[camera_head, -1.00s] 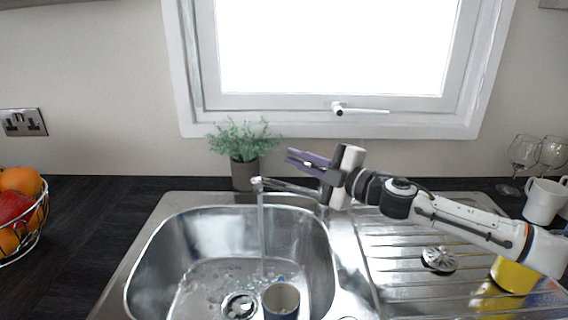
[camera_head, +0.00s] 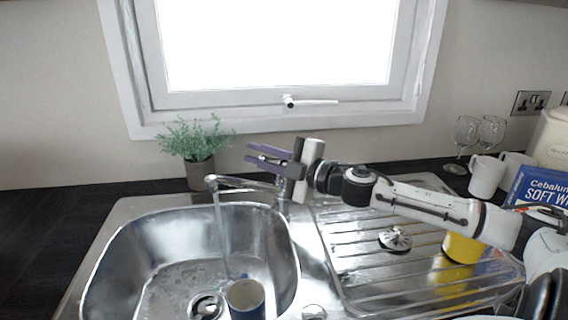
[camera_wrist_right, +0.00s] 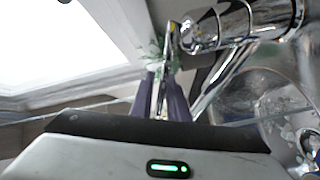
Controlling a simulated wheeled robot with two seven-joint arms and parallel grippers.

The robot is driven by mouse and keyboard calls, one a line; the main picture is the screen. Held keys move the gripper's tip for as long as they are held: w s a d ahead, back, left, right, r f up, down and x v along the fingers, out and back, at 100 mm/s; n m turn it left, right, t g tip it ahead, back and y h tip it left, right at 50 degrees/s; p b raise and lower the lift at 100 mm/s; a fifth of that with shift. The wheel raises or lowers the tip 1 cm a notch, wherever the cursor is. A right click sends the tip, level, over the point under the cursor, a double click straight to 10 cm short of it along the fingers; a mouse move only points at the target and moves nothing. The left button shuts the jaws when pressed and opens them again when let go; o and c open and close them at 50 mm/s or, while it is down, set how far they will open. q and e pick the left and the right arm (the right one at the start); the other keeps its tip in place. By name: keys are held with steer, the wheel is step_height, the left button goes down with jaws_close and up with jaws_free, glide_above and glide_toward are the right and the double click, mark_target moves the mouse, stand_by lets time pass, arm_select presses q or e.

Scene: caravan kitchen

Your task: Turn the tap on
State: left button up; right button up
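The chrome tap (camera_head: 245,183) stands behind the sink, its spout pointing left over the bowl. A stream of water (camera_head: 221,235) falls from the spout into the sink. My right gripper (camera_head: 262,157) is just above and behind the tap, its purple fingers pointing left with a gap between them. In the right wrist view the chrome tap body (camera_wrist_right: 245,22) is at the top right. A thin chrome lever (camera_wrist_right: 166,70) shows between the two purple fingers (camera_wrist_right: 161,103); I cannot tell whether they touch it. My left gripper is not in view.
A blue-and-white mug (camera_head: 246,300) stands in the sink bowl (camera_head: 110,262) near the drain. A potted plant (camera_head: 199,172) is behind the tap, below the window (camera_head: 280,97). A yellow item (camera_head: 462,248) is on the drainer (camera_head: 345,250). White mugs (camera_head: 486,177) and glasses (camera_head: 465,135) stand at right.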

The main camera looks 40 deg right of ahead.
steer(key=shift+s+f, duration=0.2)
steer(key=shift+s, duration=0.3)
steer(key=p+v, duration=0.1)
steer(key=v, duration=0.6)
steer(key=shift+s+d+r+p, duration=0.15)
steer(key=shift+s+r+p, duration=0.1)
steer(key=shift+p, duration=0.15)
steer(key=shift+s, duration=0.15)
